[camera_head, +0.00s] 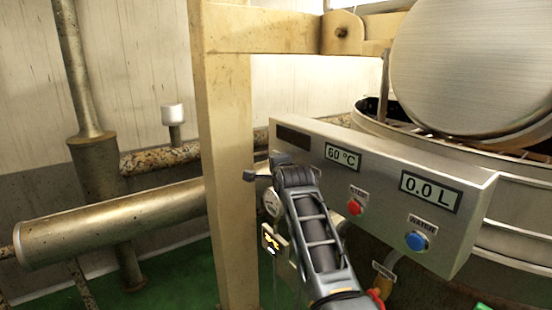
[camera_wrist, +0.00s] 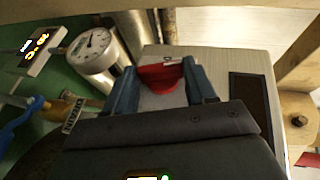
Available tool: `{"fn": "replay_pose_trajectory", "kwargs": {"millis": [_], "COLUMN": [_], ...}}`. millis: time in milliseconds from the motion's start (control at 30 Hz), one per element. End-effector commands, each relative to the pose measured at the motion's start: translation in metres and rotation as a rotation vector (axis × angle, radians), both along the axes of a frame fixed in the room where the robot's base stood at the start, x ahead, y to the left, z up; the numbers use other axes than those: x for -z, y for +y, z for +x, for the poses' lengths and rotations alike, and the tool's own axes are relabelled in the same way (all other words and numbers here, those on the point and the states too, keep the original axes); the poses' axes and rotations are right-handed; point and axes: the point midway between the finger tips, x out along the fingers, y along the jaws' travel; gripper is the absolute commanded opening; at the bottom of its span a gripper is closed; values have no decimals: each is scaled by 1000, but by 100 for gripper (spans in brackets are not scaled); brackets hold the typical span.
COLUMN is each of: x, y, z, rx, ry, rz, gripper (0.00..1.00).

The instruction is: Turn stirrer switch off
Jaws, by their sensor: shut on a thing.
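A grey metal control box (camera_head: 400,175) fills the right middle of the head view. My gripper (camera_head: 266,167) is at the left end of its front face, below a dark blank display (camera_head: 293,138). In the wrist view my gripper (camera_wrist: 161,82) has its two blue-grey fingers on either side of a red switch (camera_wrist: 160,74) on a pale plate, shut on it. The switch is partly covered by the fingers and is hidden behind my gripper in the head view. I cannot read its label or its on/off position.
A red button (camera_head: 354,207) and a blue button (camera_head: 415,240) sit right of my arm, under displays reading 60 °C (camera_head: 342,157) and 0.0 L (camera_head: 430,191). A round gauge (camera_wrist: 90,50) is close by. A beige post (camera_head: 228,190) stands left; the kettle lid (camera_head: 470,65) is upper right.

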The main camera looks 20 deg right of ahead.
Motion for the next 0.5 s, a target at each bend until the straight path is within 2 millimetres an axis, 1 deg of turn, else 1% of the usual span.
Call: {"fn": "replay_pose_trajectory", "kwargs": {"millis": [33,500], "x": [-10,-11], "y": [1,2], "z": [1,6], "rx": [0,-1], "ry": [46,470], "rz": [-11,-152], "gripper": [25,25]}}
